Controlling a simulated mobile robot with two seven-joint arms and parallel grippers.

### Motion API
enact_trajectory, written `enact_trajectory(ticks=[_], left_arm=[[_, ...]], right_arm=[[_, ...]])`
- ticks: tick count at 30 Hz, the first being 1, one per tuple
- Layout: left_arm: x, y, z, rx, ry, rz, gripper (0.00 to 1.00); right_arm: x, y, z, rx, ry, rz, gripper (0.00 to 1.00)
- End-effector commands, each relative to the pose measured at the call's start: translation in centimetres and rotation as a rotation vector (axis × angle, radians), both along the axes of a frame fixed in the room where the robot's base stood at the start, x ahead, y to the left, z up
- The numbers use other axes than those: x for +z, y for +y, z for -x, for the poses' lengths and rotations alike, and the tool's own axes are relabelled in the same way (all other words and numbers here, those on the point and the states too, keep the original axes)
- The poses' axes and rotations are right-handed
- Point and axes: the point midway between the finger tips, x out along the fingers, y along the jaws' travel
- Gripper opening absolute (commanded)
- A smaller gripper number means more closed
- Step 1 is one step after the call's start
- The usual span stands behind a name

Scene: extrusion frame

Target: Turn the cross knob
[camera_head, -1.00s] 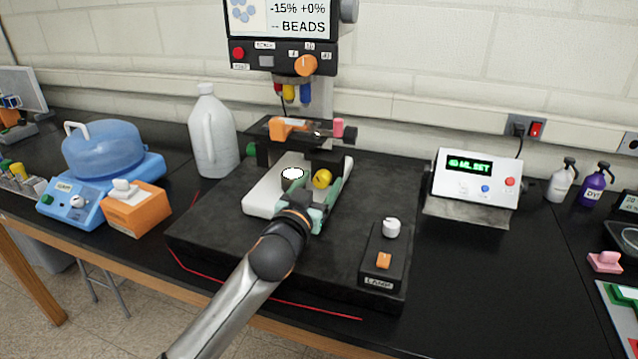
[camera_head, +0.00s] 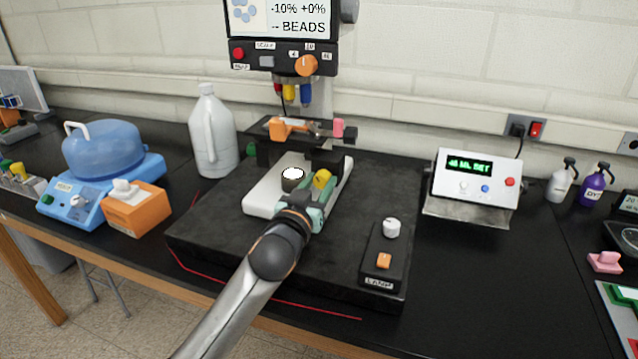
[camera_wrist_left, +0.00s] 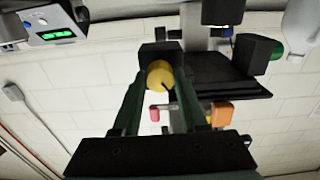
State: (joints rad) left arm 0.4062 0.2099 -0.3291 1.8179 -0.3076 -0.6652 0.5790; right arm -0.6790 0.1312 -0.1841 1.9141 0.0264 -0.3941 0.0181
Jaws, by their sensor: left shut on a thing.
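The cross knob is yellow (camera_head: 322,179) and sits low on the front of the microscope-like stand, beside the white stage plate. My left gripper (camera_head: 318,188) reaches it from the front and is shut on it. In the left wrist view the yellow knob (camera_wrist_left: 159,76) sits between the two green finger tips, with a dark line on its face. The finger contact is partly hidden in the head view by the gripper itself. My right gripper is in neither view.
The screen (camera_head: 292,17) above reads "-10% +0%". A small cup with a white top (camera_head: 292,178) stands on the white plate (camera_head: 262,197) left of the knob. The lamp box (camera_head: 383,262) is right of my arm. A white jug (camera_head: 212,135) stands back left.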

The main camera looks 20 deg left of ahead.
Motion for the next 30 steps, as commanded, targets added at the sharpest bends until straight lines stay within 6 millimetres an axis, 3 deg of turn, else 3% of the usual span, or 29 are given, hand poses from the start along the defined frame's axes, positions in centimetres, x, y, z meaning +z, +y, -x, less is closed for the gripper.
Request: enact_trajectory(ticks=[8, 19, 20, 27, 30], left_arm=[[0.04, -0.03, -0.01, 0.001, 0.011, 0.225, 0.0], [-0.09, 0.04, -0.01, 0.001, 0.011, 0.249, 0.0], [-0.09, 0.04, -0.01, 0.001, 0.011, 0.249, 0.46], [-0.07, 0.05, -0.01, 0.001, 0.011, 0.248, 0.72], [-0.06, 0.05, -0.01, 0.001, 0.011, 0.247, 0.72]], right_arm=[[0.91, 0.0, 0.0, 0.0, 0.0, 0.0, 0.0], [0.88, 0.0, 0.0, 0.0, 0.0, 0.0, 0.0], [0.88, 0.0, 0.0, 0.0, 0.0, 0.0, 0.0], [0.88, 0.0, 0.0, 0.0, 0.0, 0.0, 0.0], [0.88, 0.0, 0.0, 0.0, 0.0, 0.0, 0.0]])
